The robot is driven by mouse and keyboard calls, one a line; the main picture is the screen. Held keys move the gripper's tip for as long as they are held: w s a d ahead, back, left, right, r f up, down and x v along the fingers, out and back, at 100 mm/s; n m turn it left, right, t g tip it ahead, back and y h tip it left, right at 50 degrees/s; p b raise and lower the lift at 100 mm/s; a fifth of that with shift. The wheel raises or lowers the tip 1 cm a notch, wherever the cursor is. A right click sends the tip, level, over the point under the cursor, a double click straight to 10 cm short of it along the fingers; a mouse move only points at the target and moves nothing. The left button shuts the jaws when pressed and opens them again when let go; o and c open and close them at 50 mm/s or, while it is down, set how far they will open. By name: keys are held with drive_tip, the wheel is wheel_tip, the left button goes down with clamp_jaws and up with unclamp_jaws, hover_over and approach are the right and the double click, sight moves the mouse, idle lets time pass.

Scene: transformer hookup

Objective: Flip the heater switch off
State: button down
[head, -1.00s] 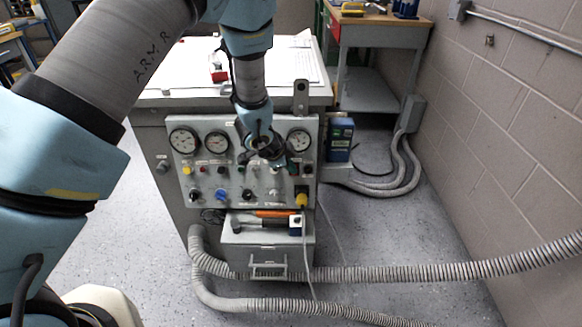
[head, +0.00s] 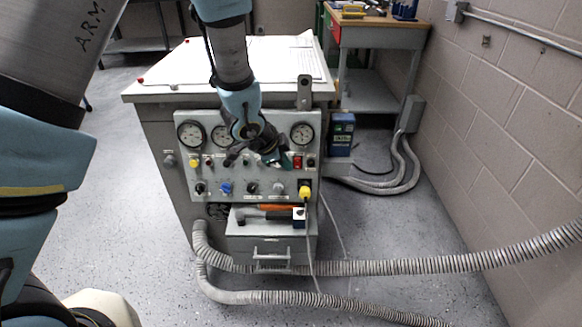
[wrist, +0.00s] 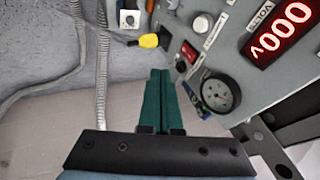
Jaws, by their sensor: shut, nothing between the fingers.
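The grey control panel (head: 235,177) stands upright on the front of the cabinet. Near its right side is a red switch (head: 297,161), which also shows in the wrist view (wrist: 189,52). I cannot read the labels, so I cannot tell if it is the heater switch, nor its position. My gripper (head: 282,158) is in front of the panel, just left of the red switch in the head view. In the wrist view its green fingers (wrist: 161,72) are together and empty, with the tips near the switch. I cannot tell if they touch the panel. My wrist hides the panel's middle.
Gauges (head: 302,133), knobs (head: 226,188) and a yellow plug (head: 305,192) crowd the panel. A red digital display (wrist: 283,33) shows in the wrist view. A drawer (head: 271,252) with tools and ribbed hoses (head: 390,268) lie below.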

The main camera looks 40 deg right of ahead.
drive_tip(key=shift+v, duration=1.6)
drive_tip(key=shift+s+a+f, duration=0.15)
drive_tip(key=shift+a, duration=0.05)
drive_tip(key=w+a+r+n+t+y+p, duration=0.1)
drive_tip(key=w+a+r+n, duration=0.25)
drive_tip(key=a, duration=0.35)
drive_tip(key=w+a+r+n+t+y+p, duration=0.1)
drive_tip(key=w+a+r+n+y, duration=0.15)
drive_tip(key=w+a+n, duration=0.4)
drive_tip(key=w+a+r+n+t+y+p, duration=0.1)
drive_tip(key=w+a+r+n, duration=0.2)
drive_tip(key=a, duration=0.6)
drive_tip(key=s+a+r+n+g+p, duration=0.1)
drive_tip(key=s+a+r+n, duration=0.1)
drive_tip(key=a, duration=0.4)
drive_tip(key=s+a+r+n+g+y+p, duration=0.1)
drive_tip(key=s+a+r+n, duration=0.2)
drive_tip(key=a+n, duration=0.2)
drive_tip(key=s+a+r+n+g+y+p, duration=0.1)
drive_tip(key=s+a+r+n, duration=0.1)
drive_tip(key=a, duration=0.7)
drive_tip(key=shift+s+a+r+n, duration=0.25)
drive_tip(key=shift+r+n, duration=0.35)
drive_tip(key=shift+n, duration=0.4)
